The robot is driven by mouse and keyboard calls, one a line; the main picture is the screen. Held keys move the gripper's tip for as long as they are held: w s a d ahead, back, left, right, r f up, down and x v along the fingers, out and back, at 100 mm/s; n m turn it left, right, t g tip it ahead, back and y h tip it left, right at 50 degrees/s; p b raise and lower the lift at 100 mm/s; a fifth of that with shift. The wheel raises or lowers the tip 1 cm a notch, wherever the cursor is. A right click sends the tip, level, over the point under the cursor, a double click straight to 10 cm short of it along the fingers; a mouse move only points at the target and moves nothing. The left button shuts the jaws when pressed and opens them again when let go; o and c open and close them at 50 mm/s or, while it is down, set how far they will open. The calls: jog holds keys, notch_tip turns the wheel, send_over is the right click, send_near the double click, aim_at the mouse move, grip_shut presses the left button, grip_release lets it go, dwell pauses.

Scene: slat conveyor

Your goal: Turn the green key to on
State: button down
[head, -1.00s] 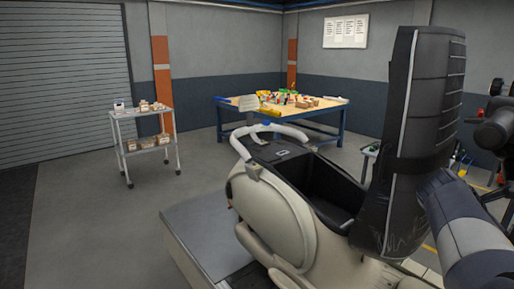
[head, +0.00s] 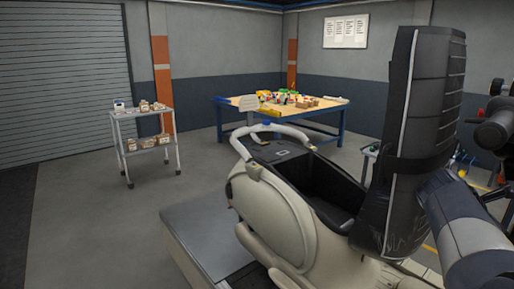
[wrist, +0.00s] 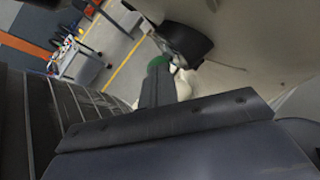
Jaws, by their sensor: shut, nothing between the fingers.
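My gripper (wrist: 158,86) shows in the wrist view with its dark fingers together and nothing between them. A small green piece (wrist: 157,62), which looks like the green key, sits right at the fingertips and is partly hidden by them. I cannot tell whether the fingers touch it or which way it is turned. A pale rounded part (wrist: 182,84) lies just right of the fingers. In the head view I cannot make out the key or the fingertips; part of my arm fills the right side.
In the wrist view a black part (wrist: 186,42) on a beige surface (wrist: 235,75) stands close beyond the fingers. In the head view a cart (head: 146,148) with boxes stands left and a blue-framed workbench (head: 285,131) at the back. The floor between is clear.

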jog(key=shift+w+d+f, duration=0.1)
jog(key=shift+f, duration=0.45)
dwell(0.7)
jog(key=p+v, duration=0.3)
jog(key=v, duration=0.6)
jog(key=shift+d+r+p, duration=0.3)
jog(key=shift+r+p, duration=0.05)
jog(key=shift+p, duration=0.05)
dwell(0.5)
jog(key=shift+d, duration=0.1)
jog(key=b+x, duration=0.3)
jog(key=x, duration=0.3)
jog(key=shift+f, duration=0.4)
jog(key=shift+w+r, duration=0.1)
